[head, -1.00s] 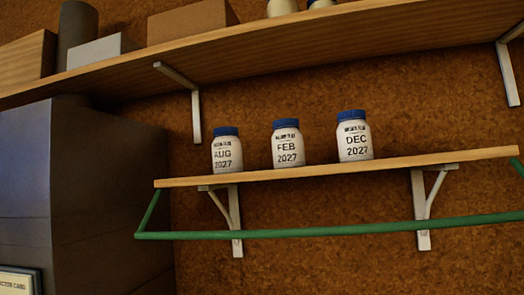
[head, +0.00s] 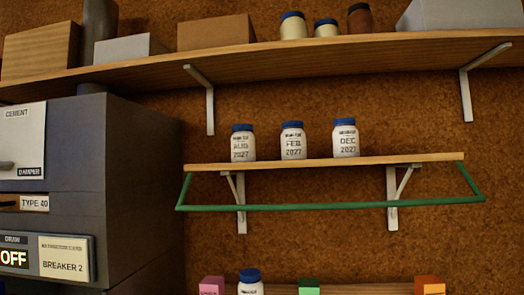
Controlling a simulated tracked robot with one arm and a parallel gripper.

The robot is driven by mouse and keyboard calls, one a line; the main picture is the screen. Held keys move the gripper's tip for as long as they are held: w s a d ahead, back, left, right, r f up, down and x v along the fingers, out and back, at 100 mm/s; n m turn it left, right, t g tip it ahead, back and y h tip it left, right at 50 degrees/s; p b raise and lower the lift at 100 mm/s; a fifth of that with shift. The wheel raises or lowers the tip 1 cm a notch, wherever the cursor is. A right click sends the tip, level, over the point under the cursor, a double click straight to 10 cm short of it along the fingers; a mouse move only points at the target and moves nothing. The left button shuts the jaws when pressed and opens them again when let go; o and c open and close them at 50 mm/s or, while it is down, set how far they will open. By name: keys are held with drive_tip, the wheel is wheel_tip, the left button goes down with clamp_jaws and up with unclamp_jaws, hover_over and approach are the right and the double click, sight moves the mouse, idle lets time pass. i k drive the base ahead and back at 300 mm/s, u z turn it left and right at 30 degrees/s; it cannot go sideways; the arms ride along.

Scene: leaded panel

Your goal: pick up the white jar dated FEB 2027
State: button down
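The white jar dated FEB 2027 (head: 293,143) has a blue lid and stands upright in the middle of a row of three on the small wooden shelf (head: 400,159). The white jar dated AUG 2027 (head: 243,145) stands to its left. The white jar dated DEC 2027 (head: 346,140) stands to its right. The jars are apart from one another, with their labels facing me. My gripper is not in view.
A green rail (head: 330,207) runs in front of and below the small shelf. A longer shelf (head: 340,55) above holds jars and boxes. A grey cabinet (head: 140,190) stands at left. Below are another blue-lidded jar (head: 250,283) and coloured blocks (head: 430,285).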

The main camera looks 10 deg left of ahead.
sight(293, 142)
drive_tip(key=u, duration=0.1)
drive_tip(key=i, duration=1)
drive_tip(key=z, duration=0.05)
